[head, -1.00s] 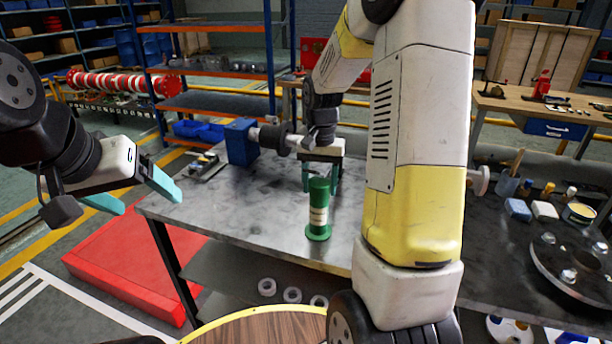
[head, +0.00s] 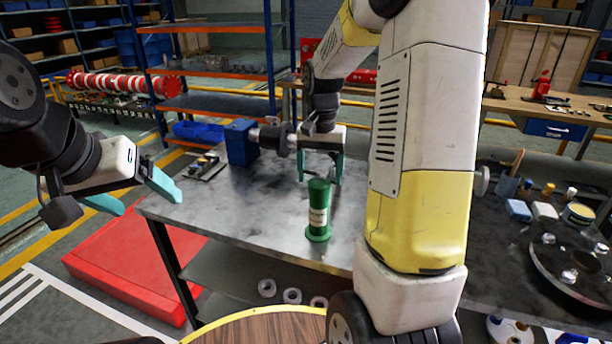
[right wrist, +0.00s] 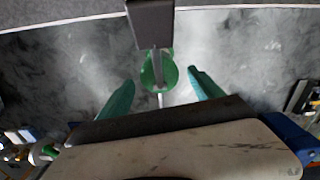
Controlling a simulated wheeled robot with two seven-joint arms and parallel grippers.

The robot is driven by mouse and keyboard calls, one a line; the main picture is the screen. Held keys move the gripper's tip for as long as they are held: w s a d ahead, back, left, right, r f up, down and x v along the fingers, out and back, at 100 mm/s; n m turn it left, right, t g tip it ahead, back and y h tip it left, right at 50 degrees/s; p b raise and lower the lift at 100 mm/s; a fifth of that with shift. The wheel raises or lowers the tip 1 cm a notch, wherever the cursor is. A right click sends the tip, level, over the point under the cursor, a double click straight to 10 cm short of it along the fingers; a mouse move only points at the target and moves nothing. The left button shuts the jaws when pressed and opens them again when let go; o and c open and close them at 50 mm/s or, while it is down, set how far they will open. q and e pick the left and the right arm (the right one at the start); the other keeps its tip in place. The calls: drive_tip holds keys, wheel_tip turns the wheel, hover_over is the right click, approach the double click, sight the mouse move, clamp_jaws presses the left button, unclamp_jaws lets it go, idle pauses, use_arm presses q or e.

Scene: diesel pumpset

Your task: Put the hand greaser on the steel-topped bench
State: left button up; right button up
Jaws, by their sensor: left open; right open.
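The hand greaser, a green cylinder (head: 319,214) with a pale label and a wider round foot, stands upright on the steel-topped bench (head: 268,222). In the right wrist view the green greaser (right wrist: 150,76) shows between the spread fingers of the right gripper (right wrist: 161,77), with a gap on each side. A dark block partly covers it there. My left gripper (head: 150,192) is open and empty, left of the bench.
A blue vice-like block (head: 241,142) and a small tray of parts (head: 205,166) are at the bench's back left. Bottles, tubs and a dark round flange (head: 572,262) are at the right. The steel top left of the greaser is clear. A red platform (head: 135,262) lies on the floor.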

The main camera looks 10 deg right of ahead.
wheel_tip(320, 180, up, 8)
drive_tip(key=shift+r, duration=0.25)
drive_tip(key=s+a+r+n+t+y, duration=0.1)
drive_tip(key=s+a+r+n+t, duration=0.1)
drive_tip(key=s, duration=0.8)
drive_tip(key=s+a+r+n+t+y, duration=0.1)
drive_tip(key=s+a+r+n+t, duration=0.1)
drive_tip(key=s, duration=0.7)
drive_tip(key=shift+s+a+r+n+t, duration=0.15)
drive_tip(key=shift+s+a+n+t, duration=0.2)
drive_tip(key=shift+a+n+t, duration=0.65)
drive_tip(key=shift+a, duration=0.25)
